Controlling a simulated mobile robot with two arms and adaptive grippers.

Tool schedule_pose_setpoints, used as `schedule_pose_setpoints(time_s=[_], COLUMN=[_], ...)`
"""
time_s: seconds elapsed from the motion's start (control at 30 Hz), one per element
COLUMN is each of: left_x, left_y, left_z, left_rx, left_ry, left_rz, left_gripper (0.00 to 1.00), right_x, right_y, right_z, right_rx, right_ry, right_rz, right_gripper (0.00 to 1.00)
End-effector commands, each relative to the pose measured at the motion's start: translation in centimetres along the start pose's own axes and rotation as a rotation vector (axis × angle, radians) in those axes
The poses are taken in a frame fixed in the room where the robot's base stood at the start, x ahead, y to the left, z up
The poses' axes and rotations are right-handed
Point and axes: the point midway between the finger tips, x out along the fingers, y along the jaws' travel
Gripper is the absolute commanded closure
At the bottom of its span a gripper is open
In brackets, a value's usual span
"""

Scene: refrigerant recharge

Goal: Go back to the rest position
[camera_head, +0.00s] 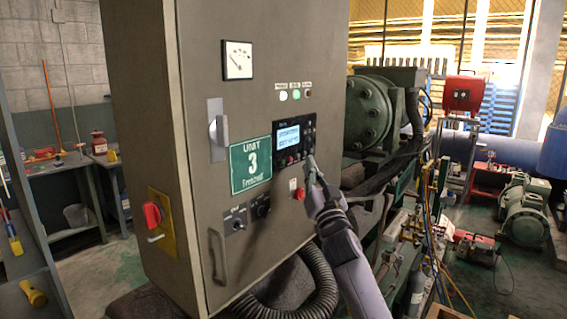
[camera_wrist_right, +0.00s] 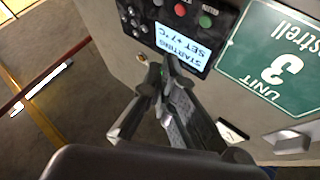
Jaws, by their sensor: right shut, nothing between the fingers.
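My right gripper (camera_head: 314,168) is shut and empty in the head view, just in front of the lower right of the control panel (camera_head: 292,141) on the grey cabinet. In the right wrist view its fingertips (camera_wrist_right: 160,75) are together near the panel's lit display (camera_wrist_right: 168,45), which reads "STARTING SET +7°C". I cannot tell whether the tips touch the panel. The green "UNIT 3" sign (camera_head: 250,165) is left of the panel. My left gripper is not in view.
The grey cabinet (camera_head: 190,60) fills the middle, with a red rotary switch (camera_head: 152,214) on its side and a door handle (camera_head: 217,256). A black corrugated hose (camera_head: 318,285) loops below. Green machinery (camera_head: 368,112), hoses and a red box (camera_head: 462,93) stand to the right.

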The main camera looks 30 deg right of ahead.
Motion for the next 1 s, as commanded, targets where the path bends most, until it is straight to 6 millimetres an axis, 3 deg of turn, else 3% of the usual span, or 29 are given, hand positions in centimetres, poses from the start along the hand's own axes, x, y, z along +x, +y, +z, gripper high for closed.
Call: schedule_pose_setpoints(time_s=[0.47,0.57,0.67,0.77,0.9,1.0], left_x=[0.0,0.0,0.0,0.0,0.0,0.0], left_y=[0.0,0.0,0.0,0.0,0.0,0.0], left_z=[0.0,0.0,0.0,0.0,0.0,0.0], left_rx=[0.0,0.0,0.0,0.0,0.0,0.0], left_ry=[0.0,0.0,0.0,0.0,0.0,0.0], left_rz=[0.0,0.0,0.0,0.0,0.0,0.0], left_gripper=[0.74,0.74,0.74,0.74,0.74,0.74], right_x=[0.0,-0.9,-3.5,-8.2,-16.8,-23.6], right_y=[0.0,-0.1,-0.3,-0.6,-1.2,-1.8], right_z=[0.1,1.3,4.8,9.7,16.2,19.6], right_rx=[0.0,-0.008,-0.034,-0.08,-0.156,-0.209], right_ry=[-0.001,-0.034,-0.131,-0.292,-0.562,-0.759], right_rz=[0.0,0.01,0.04,0.079,0.111,0.109], right_gripper=[1.0,1.0,1.0,1.0,1.0,1.0])
